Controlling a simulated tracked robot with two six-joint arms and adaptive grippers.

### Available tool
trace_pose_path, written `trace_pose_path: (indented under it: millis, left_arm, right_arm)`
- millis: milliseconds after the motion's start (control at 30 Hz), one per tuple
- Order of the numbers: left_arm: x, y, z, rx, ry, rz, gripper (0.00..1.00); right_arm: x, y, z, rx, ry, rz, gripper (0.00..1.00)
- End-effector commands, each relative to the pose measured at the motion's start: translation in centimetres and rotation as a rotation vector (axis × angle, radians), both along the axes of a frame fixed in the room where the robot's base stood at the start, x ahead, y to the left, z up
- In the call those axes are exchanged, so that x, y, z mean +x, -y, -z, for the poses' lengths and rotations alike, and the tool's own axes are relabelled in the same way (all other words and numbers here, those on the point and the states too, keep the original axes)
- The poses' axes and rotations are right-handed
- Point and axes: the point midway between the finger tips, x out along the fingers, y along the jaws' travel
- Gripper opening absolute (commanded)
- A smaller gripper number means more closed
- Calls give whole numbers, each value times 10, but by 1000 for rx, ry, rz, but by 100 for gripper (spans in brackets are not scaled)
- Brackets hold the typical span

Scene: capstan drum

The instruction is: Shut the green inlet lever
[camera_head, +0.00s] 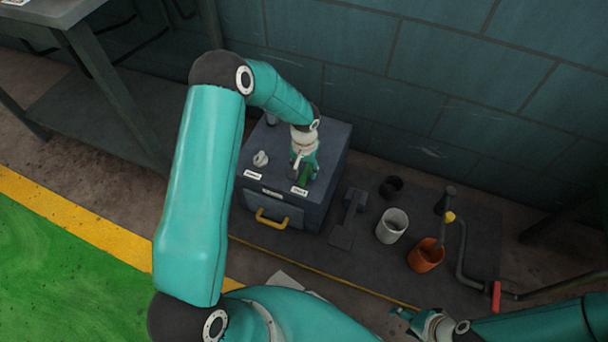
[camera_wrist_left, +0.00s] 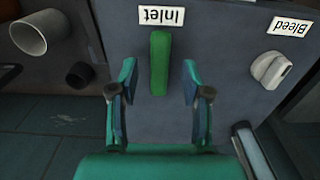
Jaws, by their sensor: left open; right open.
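The green inlet lever (camera_wrist_left: 160,50) is a long narrow bar below the white Inlet label (camera_wrist_left: 161,16), on the top of a grey box (camera_head: 325,190). It is in line with the label in the left wrist view. My left gripper (camera_wrist_left: 159,75) is open, with one finger on each side of the lever's near part and a gap on both sides. Whether the fingers are down at the lever's height I cannot tell. In the head view my left gripper (camera_head: 302,166) partly covers the lever (camera_head: 305,173). My right gripper (camera_head: 418,322) is open and empty at the bottom.
A pale bleed knob (camera_wrist_left: 270,69) with its Bleed label (camera_wrist_left: 289,27) is beside the lever on the box top. The box front has a yellow handle (camera_head: 271,219). A white cup (camera_head: 391,226), an orange pot (camera_head: 426,255) and a crank (camera_head: 461,250) stand right of the box.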

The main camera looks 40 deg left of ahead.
Motion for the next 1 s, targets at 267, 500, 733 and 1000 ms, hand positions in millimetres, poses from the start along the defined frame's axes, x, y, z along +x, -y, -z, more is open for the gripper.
trace_pose_path:
  millis: [267,500,733,1000]
  left_arm:
    - [0,0,23,0,0,0,48]
    - [0,0,23,0,0,0,48]
    - [0,0,23,0,0,-1,16]
    - [-1,0,23,0,0,-1,0]
  right_arm:
    - [0,0,7,0,0,0,56]
    - [0,0,7,0,0,0,56]
    - [0,0,7,0,0,0,56]
    - [0,0,7,0,0,0,56]
